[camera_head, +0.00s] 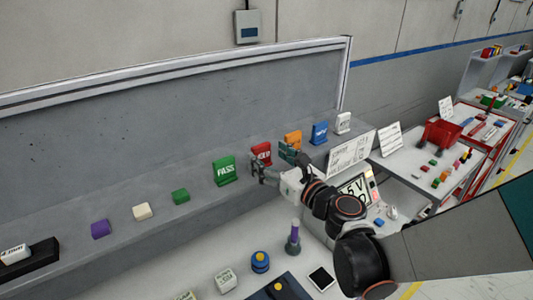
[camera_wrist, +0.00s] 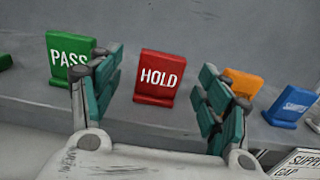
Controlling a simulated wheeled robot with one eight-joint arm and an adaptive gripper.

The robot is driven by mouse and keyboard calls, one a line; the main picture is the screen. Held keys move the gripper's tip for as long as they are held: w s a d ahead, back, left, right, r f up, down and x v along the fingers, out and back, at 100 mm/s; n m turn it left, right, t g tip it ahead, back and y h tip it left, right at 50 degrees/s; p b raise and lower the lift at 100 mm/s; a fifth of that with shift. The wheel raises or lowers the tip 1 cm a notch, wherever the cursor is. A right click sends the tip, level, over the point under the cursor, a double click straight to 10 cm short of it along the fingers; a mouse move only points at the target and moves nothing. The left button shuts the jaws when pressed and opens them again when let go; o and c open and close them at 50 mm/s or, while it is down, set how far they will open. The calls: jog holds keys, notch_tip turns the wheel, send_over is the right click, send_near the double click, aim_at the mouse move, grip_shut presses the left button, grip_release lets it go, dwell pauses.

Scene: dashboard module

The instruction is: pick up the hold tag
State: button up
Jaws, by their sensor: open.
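The hold tag (camera_wrist: 160,75) is a red upright plate with white HOLD lettering on a red foot. It stands on the grey ledge, and in the head view (camera_head: 261,152) my gripper partly covers it. My gripper (camera_wrist: 160,90) is open, with its teal-padded fingers to the left and right of the tag in the wrist view. Nothing is between the pads that they touch; the tag appears beyond or between the fingertips, and the exact depth is hard to tell. In the head view my gripper (camera_head: 270,165) is right at the tag.
The green PASS tag (camera_wrist: 70,55) stands close on the left. An orange tag (camera_wrist: 243,82) and a blue tag (camera_wrist: 291,105) stand on the right. A grey wall panel (camera_head: 180,115) rises behind the ledge. A white sign (camera_head: 350,153) stands to the right.

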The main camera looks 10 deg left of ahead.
aim_at(263, 151)
jog(key=x, duration=0.4)
jog(key=shift+w+a+f, duration=0.2)
jog(key=shift+w, duration=0.15)
jog(key=shift+d, duration=0.1)
jog(key=shift+c, duration=0.6)
jog(key=c, duration=1)
jog(key=shift+r, duration=0.1)
jog(key=shift+c, duration=0.2)
